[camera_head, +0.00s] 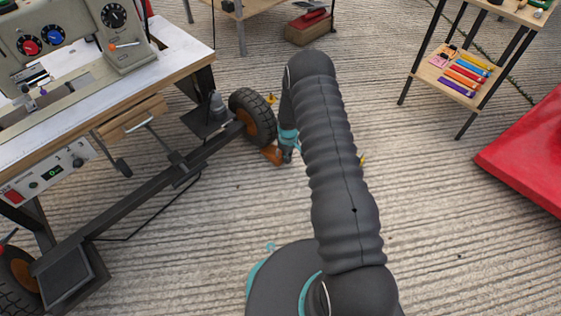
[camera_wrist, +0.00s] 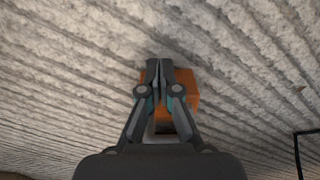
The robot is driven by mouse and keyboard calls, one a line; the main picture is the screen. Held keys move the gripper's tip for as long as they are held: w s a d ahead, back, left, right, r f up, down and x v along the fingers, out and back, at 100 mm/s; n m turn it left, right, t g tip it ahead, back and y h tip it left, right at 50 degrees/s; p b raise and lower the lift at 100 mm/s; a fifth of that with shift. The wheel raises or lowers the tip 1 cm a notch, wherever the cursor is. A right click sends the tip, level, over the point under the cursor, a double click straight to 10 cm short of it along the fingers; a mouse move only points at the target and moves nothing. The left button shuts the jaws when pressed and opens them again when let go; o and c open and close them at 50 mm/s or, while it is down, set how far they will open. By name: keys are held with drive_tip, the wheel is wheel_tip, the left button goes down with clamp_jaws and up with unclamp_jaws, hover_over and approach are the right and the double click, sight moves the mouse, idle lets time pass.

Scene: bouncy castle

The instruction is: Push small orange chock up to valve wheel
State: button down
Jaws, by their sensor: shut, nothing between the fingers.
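The small orange chock (camera_head: 271,154) lies on the ribbed floor in the head view, just below the black-tyred wheel (camera_head: 252,116) with the orange hub at the cart's right end. I cannot tell whether chock and tyre touch. My gripper (camera_head: 287,156) points down at the chock's right side, partly hidden by my arm. In the wrist view my gripper (camera_wrist: 160,64) is shut and empty, its fingers in front of the orange chock (camera_wrist: 191,85) and covering its middle. No wheel is clearly visible there. I cannot make out a valve on the wheel.
The sewing-machine table (camera_head: 150,95) on a wheeled frame fills the left, with another wheel (camera_head: 20,280) at lower left. A shelf rack (camera_head: 455,80) and a red mat (camera_head: 530,150) are at right. Small yellow items (camera_head: 271,99) lie near the wheel. Floor around my arm is mostly clear.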

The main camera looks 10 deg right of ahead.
drive_tip(key=shift+a, duration=0.15)
drive_tip(key=shift+s, duration=0.3)
drive_tip(key=s+d, duration=0.1)
drive_tip(key=s+d+r, duration=0.1)
drive_tip(key=s, duration=0.1)
drive_tip(key=shift+d, duration=0.15)
wheel_tip(320, 180, up, 9)
drive_tip(key=p, duration=0.1)
drive_tip(key=shift+p, duration=0.35)
drive_tip(key=shift+w, duration=0.1)
